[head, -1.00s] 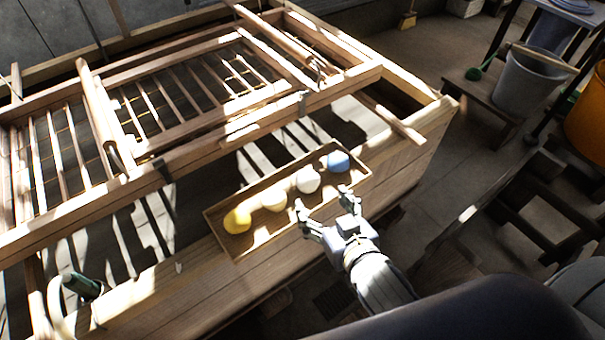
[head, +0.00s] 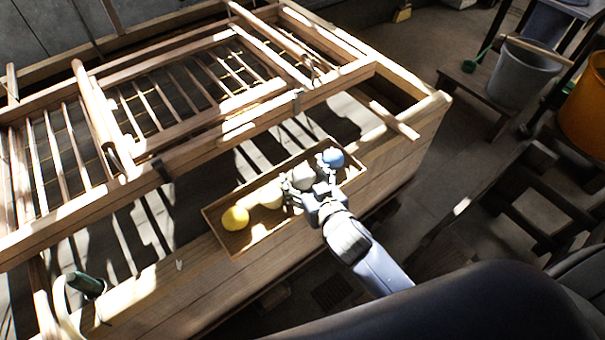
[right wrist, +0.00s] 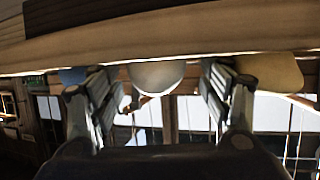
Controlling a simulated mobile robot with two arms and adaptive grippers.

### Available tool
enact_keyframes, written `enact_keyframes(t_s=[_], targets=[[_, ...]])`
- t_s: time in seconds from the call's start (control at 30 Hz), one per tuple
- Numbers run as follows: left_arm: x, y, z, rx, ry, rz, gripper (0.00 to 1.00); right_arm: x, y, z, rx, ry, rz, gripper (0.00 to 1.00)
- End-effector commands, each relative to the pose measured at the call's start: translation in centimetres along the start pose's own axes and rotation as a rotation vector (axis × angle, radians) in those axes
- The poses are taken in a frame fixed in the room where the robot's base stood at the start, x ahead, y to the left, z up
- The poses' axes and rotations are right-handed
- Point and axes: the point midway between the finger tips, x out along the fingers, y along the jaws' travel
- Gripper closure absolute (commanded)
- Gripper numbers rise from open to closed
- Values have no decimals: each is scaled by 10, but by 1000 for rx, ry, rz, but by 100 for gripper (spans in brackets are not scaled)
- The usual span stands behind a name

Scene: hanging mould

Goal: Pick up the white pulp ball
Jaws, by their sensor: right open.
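The white pulp ball (head: 302,174) lies in a shallow wooden tray (head: 232,250), third from the left in a row, between a cream ball (head: 270,197) and a blue ball (head: 333,157). A yellow ball (head: 235,218) is at the tray's left end. My right gripper (head: 308,188) is open at the white ball, its fingers on either side. In the right wrist view the white ball (right wrist: 157,76) shows between the two open fingers, with the blue ball (right wrist: 72,76) to the left and the cream ball (right wrist: 268,74) to the right. Contact cannot be told. My left gripper is not in view.
The tray rests on the front ledge of a large wooden vat (head: 400,170). A slatted wooden frame (head: 190,130) spans the vat behind it. A dark green object (head: 86,284) is at the lower left. A grey bucket (head: 522,73) and an orange tub (head: 586,115) stand at right.

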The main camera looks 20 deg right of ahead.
Motion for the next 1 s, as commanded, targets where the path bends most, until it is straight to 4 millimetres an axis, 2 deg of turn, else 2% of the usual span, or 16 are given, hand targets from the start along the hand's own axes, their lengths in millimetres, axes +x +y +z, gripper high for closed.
enact_keyframes(t_s=[0.27,0.5,0.83,1.0], targets=[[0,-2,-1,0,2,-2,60,3,0,0,1,0,0,28],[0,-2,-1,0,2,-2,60,2,0,0,0,-1,0,78],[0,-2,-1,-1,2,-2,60,2,0,0,0,0,0,78],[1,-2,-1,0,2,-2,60,0,0,-7,0,2,1,78]])
